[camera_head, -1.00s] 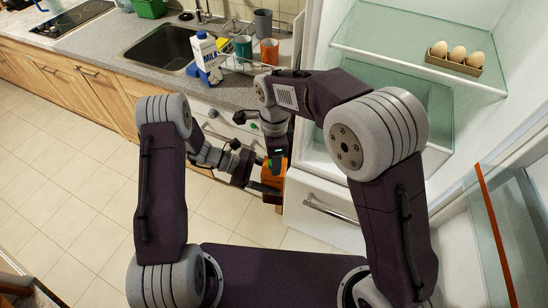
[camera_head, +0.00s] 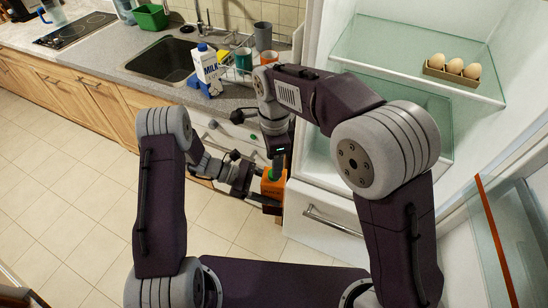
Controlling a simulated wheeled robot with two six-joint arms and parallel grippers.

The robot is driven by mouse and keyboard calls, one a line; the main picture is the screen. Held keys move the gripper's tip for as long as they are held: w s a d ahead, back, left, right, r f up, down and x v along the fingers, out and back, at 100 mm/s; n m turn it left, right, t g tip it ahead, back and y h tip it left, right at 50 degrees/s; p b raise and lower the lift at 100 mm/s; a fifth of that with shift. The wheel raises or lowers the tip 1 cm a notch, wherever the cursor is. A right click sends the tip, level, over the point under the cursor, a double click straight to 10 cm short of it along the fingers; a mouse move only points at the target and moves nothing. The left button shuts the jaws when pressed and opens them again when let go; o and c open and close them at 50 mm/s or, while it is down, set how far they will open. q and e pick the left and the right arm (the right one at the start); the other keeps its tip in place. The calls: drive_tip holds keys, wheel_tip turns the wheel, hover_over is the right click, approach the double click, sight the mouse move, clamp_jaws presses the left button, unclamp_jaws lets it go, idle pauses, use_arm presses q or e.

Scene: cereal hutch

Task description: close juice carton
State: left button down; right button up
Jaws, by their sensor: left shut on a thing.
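The orange juice carton (camera_head: 273,189) is in the middle of the head view, in front of the kitchen drawers. A bit of green at its top (camera_head: 269,174) looks like its cap. My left gripper (camera_head: 265,203) comes in from the left and is shut on the carton, holding it above the floor. My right gripper (camera_head: 277,167) points down from above, right over the carton's top. Its fingertips are small and dark here, so I cannot tell whether they touch the cap or how far apart they are.
A milk carton (camera_head: 206,67) stands on the counter (camera_head: 150,68) beside the sink (camera_head: 160,57) and a rack with mugs. The fridge stands open on the right, with an egg tray (camera_head: 452,74) on its shelf. The tiled floor (camera_head: 75,180) at left is clear.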

drive_tip(key=n, duration=0.5)
drive_tip(key=shift+s+d, duration=0.15)
drive_tip(key=shift+s, duration=0.05)
drive_tip(key=n, duration=0.6)
drive_tip(key=shift+r+n, duration=0.3)
drive_tip(key=shift+r, duration=0.05)
drive_tip(key=n, duration=0.3)
drive_tip(key=shift+r, duration=0.2)
drive_tip(key=n, duration=0.2)
drive_tip(key=r+n, duration=0.1)
drive_tip(key=n, duration=0.2)
drive_tip(key=shift+n, duration=0.3)
drive_tip(key=n, duration=0.3)
drive_tip(key=shift+r, duration=0.35)
drive_tip(key=shift+w+r+n, duration=0.2)
drive_tip(key=shift+r+n, duration=0.1)
drive_tip(key=shift+r, duration=0.05)
